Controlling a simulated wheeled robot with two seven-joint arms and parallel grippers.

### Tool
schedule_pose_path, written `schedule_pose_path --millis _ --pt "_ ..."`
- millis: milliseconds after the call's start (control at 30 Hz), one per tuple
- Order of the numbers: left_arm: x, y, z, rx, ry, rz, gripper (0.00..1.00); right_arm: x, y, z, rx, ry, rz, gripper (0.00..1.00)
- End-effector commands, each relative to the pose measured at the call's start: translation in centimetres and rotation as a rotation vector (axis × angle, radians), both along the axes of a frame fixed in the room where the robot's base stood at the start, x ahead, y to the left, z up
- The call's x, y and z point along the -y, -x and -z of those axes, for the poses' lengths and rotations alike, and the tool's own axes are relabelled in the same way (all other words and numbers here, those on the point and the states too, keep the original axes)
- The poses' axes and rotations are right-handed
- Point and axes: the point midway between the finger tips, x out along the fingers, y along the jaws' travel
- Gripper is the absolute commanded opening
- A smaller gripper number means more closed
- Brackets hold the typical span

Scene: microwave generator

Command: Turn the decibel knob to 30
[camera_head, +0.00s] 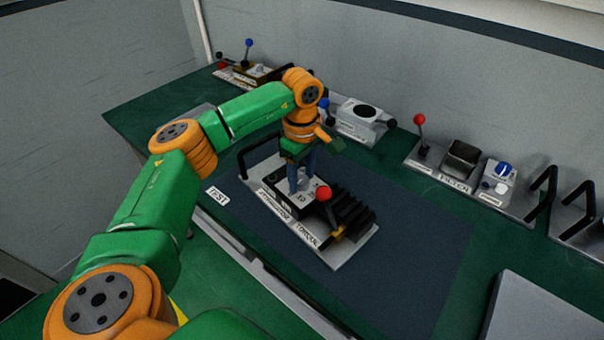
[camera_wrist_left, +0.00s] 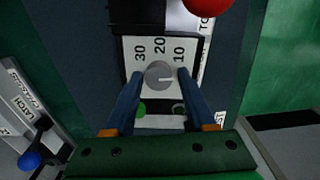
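The decibel knob (camera_wrist_left: 158,74) is a round grey dial on a white plate with the numbers 30, 20 and 10, in the left wrist view. Its light pointer line faces right, below the 10. My left gripper (camera_wrist_left: 160,74) is open, with its blue fingers on either side of the knob and small gaps visible. In the head view my left gripper (camera_head: 300,188) points down over the labelled device (camera_head: 352,258), and its fingers mostly hide the knob. My right gripper is not in view.
A red-ball lever (camera_head: 324,193) and black finned block (camera_head: 352,212) stand beside the number plate. A black handle (camera_head: 258,150) rises at the device's back left. Other modules line the wall, including a red-ball lever (camera_head: 420,120). The blue mat (camera_head: 420,265) is clear in front.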

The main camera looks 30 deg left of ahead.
Motion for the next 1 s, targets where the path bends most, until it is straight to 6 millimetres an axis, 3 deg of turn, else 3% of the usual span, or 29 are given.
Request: schedule_pose_path --millis 33,167,200,567,1000 --pt "0.01 0.00 0.00 0.000 0.000 0.000 0.39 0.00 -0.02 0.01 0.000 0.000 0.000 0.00" --pt "0.01 -0.01 -0.01 0.000 0.000 0.000 0.04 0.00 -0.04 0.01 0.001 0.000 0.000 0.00" --pt "0.01 -0.01 -0.01 0.000 0.000 0.000 0.00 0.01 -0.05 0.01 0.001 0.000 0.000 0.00" --pt "0.02 -0.03 -0.03 0.000 0.000 -0.060 0.00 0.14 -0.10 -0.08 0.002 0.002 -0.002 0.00" --pt "0.02 -0.05 -0.07 0.002 0.002 -0.419 0.00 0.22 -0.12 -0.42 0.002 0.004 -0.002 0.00"
